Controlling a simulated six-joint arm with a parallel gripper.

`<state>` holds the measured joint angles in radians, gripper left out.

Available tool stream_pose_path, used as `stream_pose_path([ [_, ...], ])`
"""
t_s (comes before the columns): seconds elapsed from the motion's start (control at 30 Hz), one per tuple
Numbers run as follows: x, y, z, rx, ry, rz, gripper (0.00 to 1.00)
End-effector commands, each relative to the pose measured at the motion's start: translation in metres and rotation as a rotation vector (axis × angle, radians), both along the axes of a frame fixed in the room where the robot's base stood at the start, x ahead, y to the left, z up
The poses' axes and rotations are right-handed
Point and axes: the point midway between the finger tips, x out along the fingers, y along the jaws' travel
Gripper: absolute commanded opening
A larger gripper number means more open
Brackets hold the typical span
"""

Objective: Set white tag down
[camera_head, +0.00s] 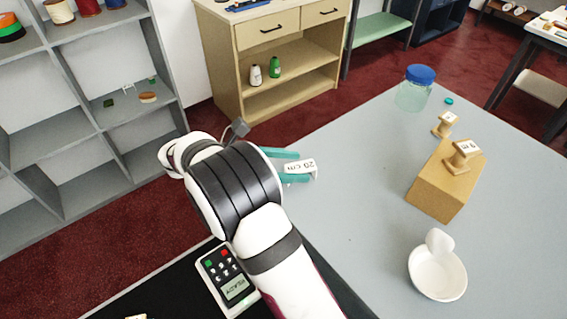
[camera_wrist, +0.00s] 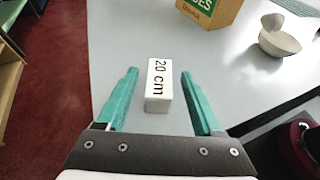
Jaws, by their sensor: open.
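The white tag (camera_head: 301,168) is a small white block marked "20 cm". In the wrist view the white tag (camera_wrist: 158,90) stands between my fingers, near the grey counter's left edge, with gaps on both sides. My gripper (camera_head: 303,165) has two teal fingers and is open around the tag; the open gripper also shows in the wrist view (camera_wrist: 159,73). The tag appears to rest on the grey counter (camera_head: 360,190), though its underside is hidden.
A wooden box (camera_head: 440,192) with a wooden stamp-like piece on top stands to the right. A blue-lidded jar (camera_head: 414,92) is behind it, and a white scoop-like bowl (camera_head: 437,275) in front. A keypad device (camera_head: 228,280) lies near my arm. The counter's middle is clear.

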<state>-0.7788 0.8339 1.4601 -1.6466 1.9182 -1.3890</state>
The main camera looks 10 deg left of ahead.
Motion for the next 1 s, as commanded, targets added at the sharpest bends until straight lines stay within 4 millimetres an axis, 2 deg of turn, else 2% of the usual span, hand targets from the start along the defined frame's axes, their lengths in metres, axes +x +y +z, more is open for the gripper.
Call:
stream_pose_path([
  [0.13, -0.008, 0.022, 0.010, 0.002, -0.004, 0.003, 0.68],
  [0.43, -0.035, 0.086, 0.039, 0.002, -0.004, 0.002, 0.68],
  [0.6, -0.042, 0.102, 0.046, 0.001, 0.000, 0.000, 0.68],
  [0.73, -0.042, 0.100, 0.048, 0.006, -0.001, -0.007, 0.68],
  [0.8, -0.041, 0.081, 0.056, 0.051, -0.014, -0.061, 0.68],
  [0.87, -0.042, 0.045, 0.068, 0.140, -0.042, -0.169, 0.68],
  [0.93, -0.059, -0.014, 0.081, 0.297, -0.107, -0.376, 0.68],
  [0.97, -0.072, -0.040, 0.085, 0.374, -0.146, -0.486, 0.68],
  [1.0, -0.095, -0.071, 0.087, 0.479, -0.210, -0.645, 0.68],
])
